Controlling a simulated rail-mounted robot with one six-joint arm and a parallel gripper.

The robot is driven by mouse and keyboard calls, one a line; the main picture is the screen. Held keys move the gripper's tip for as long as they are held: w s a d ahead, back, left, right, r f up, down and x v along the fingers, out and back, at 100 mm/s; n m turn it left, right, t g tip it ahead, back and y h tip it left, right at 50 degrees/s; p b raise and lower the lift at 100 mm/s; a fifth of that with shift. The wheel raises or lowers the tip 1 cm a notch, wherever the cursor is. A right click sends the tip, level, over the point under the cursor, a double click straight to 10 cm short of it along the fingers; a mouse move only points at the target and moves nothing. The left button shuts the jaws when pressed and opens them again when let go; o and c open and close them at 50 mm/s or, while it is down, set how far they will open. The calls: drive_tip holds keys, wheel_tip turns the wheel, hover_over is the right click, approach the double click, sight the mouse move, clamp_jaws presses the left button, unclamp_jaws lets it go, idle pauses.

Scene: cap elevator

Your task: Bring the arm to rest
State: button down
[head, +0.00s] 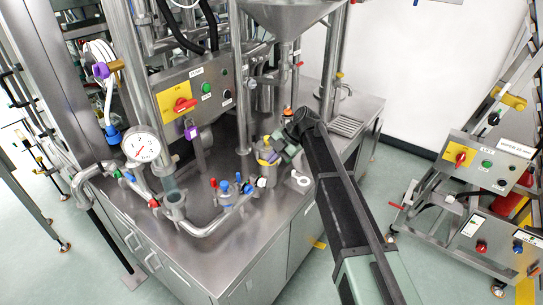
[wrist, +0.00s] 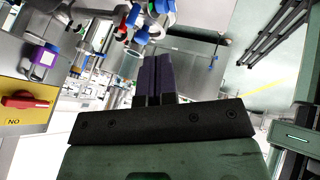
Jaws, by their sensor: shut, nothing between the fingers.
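My arm (head: 340,200) reaches from the lower right of the head view to the steel worktop, with its wrist bent over near the worktop's right part. My gripper (head: 275,158) is small there, close to a steel canister with a yellow band (head: 266,172); I cannot tell whether they touch. In the wrist view my gripper (wrist: 153,60) shows two dark fingers side by side, shut with nothing between them.
The steel worktop (head: 235,255) carries pipes, a round gauge (head: 140,147), blue and red valves (head: 225,190) and a panel with a red switch (head: 185,105). A wheeled frame with a control box (head: 485,160) stands at right.

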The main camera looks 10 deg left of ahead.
drive_tip(key=s+d+f+m+t+h, duration=0.1)
drive_tip(key=s+d+f+m+h, duration=0.1)
drive_tip(key=s+d+m, duration=1)
drive_tip(key=s+d+f+m+t+h, duration=0.1)
drive_tip(key=s+d+m+h, duration=0.4)
drive_tip(key=s+d+m, duration=0.8)
drive_tip(key=d+f+m, duration=0.1)
drive_tip(key=d+m, duration=0.4)
drive_tip(key=shift+s+m, duration=0.25)
drive_tip(key=shift+m, duration=0.15)
